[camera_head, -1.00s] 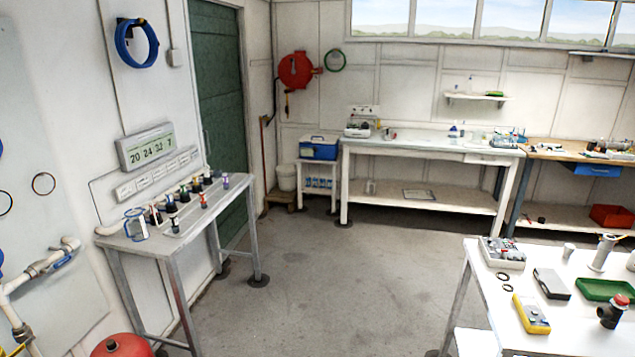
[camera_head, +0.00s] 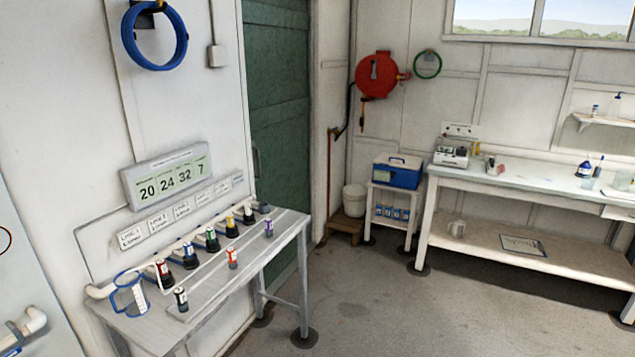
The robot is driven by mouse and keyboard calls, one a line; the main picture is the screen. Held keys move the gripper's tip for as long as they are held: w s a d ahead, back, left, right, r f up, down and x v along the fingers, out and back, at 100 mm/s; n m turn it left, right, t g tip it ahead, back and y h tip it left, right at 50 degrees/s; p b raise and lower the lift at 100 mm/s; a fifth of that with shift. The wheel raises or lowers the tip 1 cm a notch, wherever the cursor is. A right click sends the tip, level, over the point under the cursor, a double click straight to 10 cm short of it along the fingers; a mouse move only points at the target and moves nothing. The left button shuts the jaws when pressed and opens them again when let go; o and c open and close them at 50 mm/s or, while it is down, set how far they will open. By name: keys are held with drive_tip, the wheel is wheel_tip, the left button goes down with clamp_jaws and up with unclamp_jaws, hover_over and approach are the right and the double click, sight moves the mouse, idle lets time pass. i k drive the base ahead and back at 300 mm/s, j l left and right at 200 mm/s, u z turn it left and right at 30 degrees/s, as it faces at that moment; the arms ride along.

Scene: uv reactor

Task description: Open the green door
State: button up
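The green door (camera_head: 278,130) stands in the left wall, just beyond a small metal table, and looks shut. It is seen at a steep angle, and its lower part is partly hidden behind the table. A slim grey handle (camera_head: 256,163) shows on the door's near edge. My gripper is not in view.
The metal table (camera_head: 248,267) with several small bottles and a jug (camera_head: 129,294) stands against the left wall, close before the door. A blue cooler (camera_head: 398,172) on a small stand and a white workbench (camera_head: 519,187) line the back wall. The grey floor (camera_head: 385,310) between is clear.

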sight(275, 33)
drive_tip(key=i+j, duration=0.1)
drive_tip(key=i, duration=2.05)
drive_tip(key=i+u, duration=0.2)
drive_tip(key=i, duration=0.35)
drive_tip(key=i+l+u, duration=0.2)
drive_tip(key=i, duration=0.35)
drive_tip(key=i+l+u, duration=0.25)
drive_tip(key=i, duration=0.25)
drive_tip(key=i+l+u, duration=0.2)
drive_tip(key=i, duration=0.3)
drive_tip(key=i+u, duration=0.15)
drive_tip(key=i+l, duration=0.05)
drive_tip(key=i, duration=0.05)
